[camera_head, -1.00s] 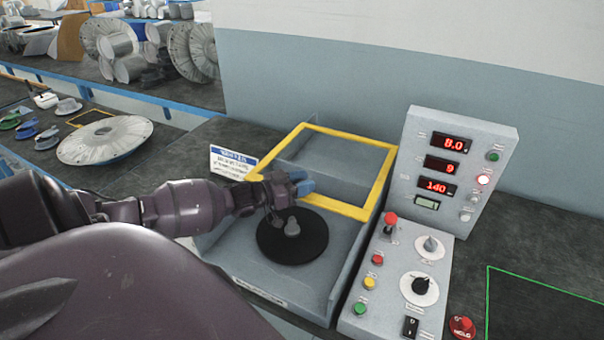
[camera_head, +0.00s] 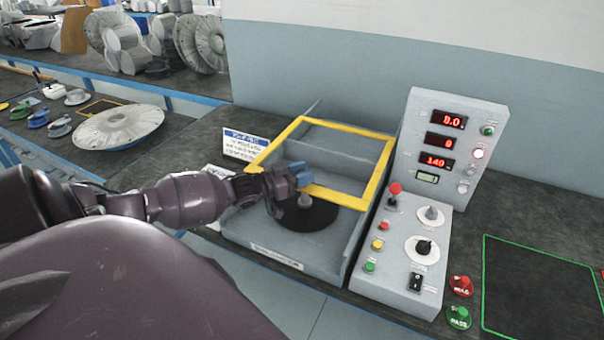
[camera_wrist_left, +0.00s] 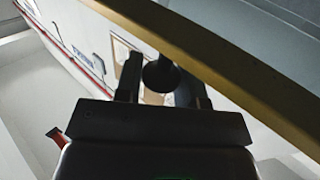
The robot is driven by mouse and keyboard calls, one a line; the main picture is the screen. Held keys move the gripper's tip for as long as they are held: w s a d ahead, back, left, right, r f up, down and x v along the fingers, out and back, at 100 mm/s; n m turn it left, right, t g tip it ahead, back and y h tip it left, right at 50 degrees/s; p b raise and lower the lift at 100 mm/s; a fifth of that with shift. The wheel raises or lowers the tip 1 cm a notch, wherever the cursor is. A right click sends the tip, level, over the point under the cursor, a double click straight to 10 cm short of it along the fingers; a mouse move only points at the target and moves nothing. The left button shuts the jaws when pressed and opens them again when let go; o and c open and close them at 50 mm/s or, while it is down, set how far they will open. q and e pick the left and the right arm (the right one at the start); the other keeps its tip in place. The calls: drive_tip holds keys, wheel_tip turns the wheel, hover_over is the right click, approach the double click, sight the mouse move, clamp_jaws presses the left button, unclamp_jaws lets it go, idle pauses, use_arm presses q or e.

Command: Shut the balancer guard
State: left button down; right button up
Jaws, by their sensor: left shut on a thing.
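The balancer guard is a yellow-edged frame (camera_head: 376,186) standing raised and tilted over the back of the grey balancer housing (camera_head: 330,252). Its lower yellow bar hangs above the dark round disc (camera_head: 318,216) with a grey spindle in its middle. My left gripper (camera_head: 299,176) is at that lower bar, near its left part, with a blue piece showing at the fingertips. In the left wrist view my gripper (camera_wrist_left: 163,88) is shut on a dark round knob (camera_wrist_left: 160,75) beside the yellow bar (camera_wrist_left: 215,70). The fingers partly hide the knob. My right gripper is out of view.
A control panel (camera_head: 455,140) with red displays and knobs stands right of the housing. Red and green buttons (camera_head: 460,300) and a green-outlined area (camera_head: 540,285) lie further right. A small sign (camera_head: 252,146) stands at the left. A wheel (camera_head: 118,127) lies on the left bench.

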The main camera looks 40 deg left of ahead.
use_arm(q)
drive_tip(key=c, duration=0.7)
unclamp_jaws()
